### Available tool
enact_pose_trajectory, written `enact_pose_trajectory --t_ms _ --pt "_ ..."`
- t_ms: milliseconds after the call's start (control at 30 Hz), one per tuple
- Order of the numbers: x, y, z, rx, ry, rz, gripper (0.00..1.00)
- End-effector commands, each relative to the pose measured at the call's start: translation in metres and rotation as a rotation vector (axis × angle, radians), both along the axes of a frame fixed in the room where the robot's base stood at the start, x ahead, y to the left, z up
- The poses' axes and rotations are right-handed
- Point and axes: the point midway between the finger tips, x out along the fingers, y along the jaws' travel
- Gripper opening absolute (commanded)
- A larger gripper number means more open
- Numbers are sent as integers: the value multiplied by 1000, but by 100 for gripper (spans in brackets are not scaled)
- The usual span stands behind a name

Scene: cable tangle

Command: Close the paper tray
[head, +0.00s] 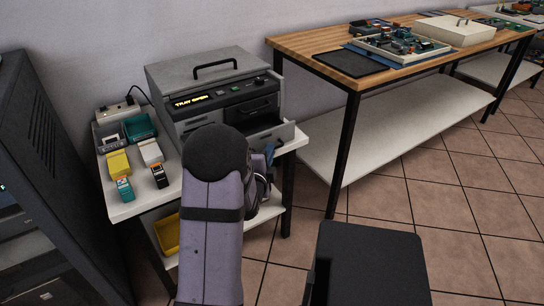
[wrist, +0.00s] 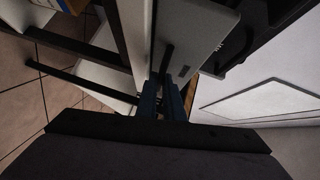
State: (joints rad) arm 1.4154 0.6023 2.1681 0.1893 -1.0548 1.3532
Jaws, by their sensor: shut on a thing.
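The grey printer (head: 215,85) stands on a small white table, and its lit display (head: 191,100) appears to read "TRAY OPEN". Its paper tray (head: 284,133) sticks out at the lower right of the front. In the wrist view the light grey tray front (wrist: 208,35) fills the upper middle, with a dark handle (wrist: 167,58) on it. My gripper (wrist: 161,99) has blue fingers and is shut on the handle. In the head view my arm hides part of the tray, and only a bit of my gripper (head: 269,153) shows beside it.
Yellow, white and teal items with small labelled devices (head: 123,187) lie on the table (head: 122,212) left of the printer. A power strip (head: 118,111) is behind them. A dark cabinet (head: 50,180) stands at left. A wooden workbench (head: 310,42) stands at right; tiled floor lies between.

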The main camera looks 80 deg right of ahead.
Motion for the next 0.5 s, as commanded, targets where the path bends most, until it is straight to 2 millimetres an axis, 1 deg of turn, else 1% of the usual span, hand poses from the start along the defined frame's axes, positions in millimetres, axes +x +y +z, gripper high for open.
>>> enact_pose_trajectory --t_ms 33,133,300,400,500 --pt "9 -8 -1 -5 1 3 0" --pt "25 -24 -1 -4 0 4 0" --pt "45 -46 -1 -3 0 -1 0" --pt "52 -52 0 -2 0 -1 0" --pt "54 -55 0 0 -2 -1 0"
